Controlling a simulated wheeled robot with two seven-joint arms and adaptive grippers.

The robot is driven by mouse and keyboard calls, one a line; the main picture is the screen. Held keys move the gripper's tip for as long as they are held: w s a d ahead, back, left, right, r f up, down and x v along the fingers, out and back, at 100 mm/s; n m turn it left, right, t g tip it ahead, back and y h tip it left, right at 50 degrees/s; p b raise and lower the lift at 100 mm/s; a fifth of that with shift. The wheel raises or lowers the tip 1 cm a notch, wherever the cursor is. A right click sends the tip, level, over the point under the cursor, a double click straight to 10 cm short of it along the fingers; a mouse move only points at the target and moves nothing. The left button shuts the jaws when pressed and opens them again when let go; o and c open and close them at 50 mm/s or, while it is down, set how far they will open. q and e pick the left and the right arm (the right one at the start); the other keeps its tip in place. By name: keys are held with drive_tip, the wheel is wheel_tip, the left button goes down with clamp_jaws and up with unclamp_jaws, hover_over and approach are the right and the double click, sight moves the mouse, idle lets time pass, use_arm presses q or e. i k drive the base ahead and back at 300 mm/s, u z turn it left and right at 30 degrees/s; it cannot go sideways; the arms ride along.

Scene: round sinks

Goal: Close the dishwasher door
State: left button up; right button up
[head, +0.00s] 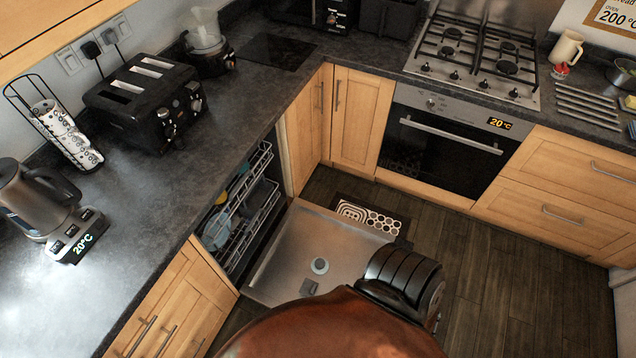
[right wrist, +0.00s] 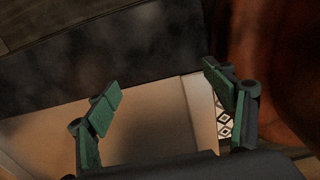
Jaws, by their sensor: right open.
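The dishwasher door (head: 330,240) is folded down flat, its metal inner face up, in front of the dishwasher opening under the left counter. The dishwasher racks (head: 238,215) hold dishes and show inside the opening. My right gripper (right wrist: 160,95) shows in the right wrist view with its two green-padded fingers spread wide and nothing between them. Past the fingers are a dark band and a tan panel, too dim to name surely. In the head view my own body covers the near edge of the door, and neither gripper shows there.
The dark counter (head: 170,200) runs along the left above the dishwasher, with a toaster (head: 145,100) and kettle (head: 38,200) on it. The oven (head: 445,140) stands at the back. A patterned mat (head: 370,217) lies beyond the door. The wooden floor (head: 500,270) is clear at right.

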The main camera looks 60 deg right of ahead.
sight(307, 231)
drive_tip(key=k, duration=1.05)
drive_tip(key=z, duration=0.7)
drive_tip(key=i, duration=0.35)
drive_tip(key=z, duration=0.3)
